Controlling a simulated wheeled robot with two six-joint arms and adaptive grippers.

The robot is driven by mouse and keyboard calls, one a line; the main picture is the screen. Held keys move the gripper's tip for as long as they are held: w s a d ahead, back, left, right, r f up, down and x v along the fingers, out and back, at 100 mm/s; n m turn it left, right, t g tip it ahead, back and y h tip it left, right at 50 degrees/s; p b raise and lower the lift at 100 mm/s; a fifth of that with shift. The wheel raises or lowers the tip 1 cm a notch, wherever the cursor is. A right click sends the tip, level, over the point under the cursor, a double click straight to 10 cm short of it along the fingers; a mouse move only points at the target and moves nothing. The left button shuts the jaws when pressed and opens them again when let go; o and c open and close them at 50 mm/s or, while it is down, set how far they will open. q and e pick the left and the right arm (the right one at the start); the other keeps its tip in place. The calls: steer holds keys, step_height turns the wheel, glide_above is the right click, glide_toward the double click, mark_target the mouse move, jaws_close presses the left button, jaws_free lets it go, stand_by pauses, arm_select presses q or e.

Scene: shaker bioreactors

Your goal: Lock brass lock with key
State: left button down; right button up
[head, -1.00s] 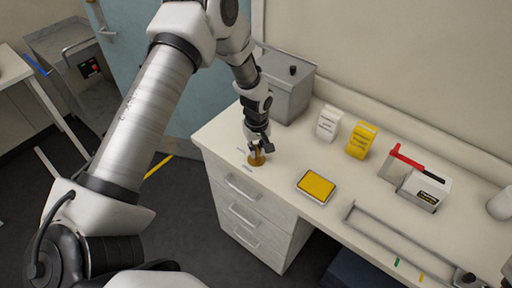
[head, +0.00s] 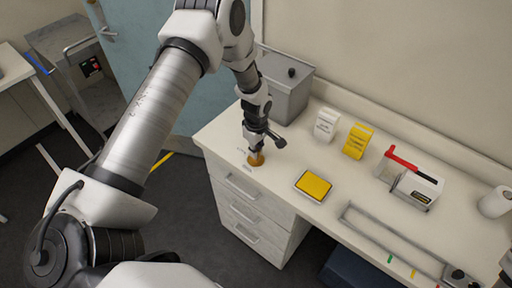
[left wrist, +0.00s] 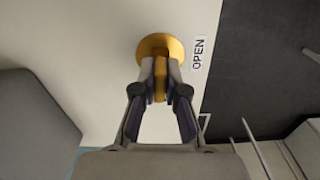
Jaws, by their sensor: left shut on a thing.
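The round brass lock (head: 256,160) sits on the counter near its left front corner. In the left wrist view the lock's disc (left wrist: 177,46) lies just beyond my fingertips, with a printed OPEN label (left wrist: 198,53) to its right. My left gripper (left wrist: 160,77) is shut on a brass, upright key piece (left wrist: 160,88) that stands out from the disc. In the head view my left gripper (head: 254,149) points down over the lock and partly hides it. How deep the key sits in the lock is hidden. My right gripper is not in view.
A grey lidded box (head: 288,95) stands behind the gripper. A yellow-topped pad (head: 313,186) lies to the right. White (head: 326,124) and yellow (head: 357,141) containers and a red-handled device (head: 413,183) stand farther right. The counter's left edge is close to the lock.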

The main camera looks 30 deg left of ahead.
arm_select(q)
steer(key=shift+n+p, duration=0.4)
steer(key=shift+n, duration=0.2)
steer(key=shift+f+n, duration=0.1)
steer(key=shift+n, duration=0.2)
steer(key=c, duration=1.1)
jaws_free()
steer(key=shift+c, duration=0.2)
steer(key=shift+w, duration=0.15)
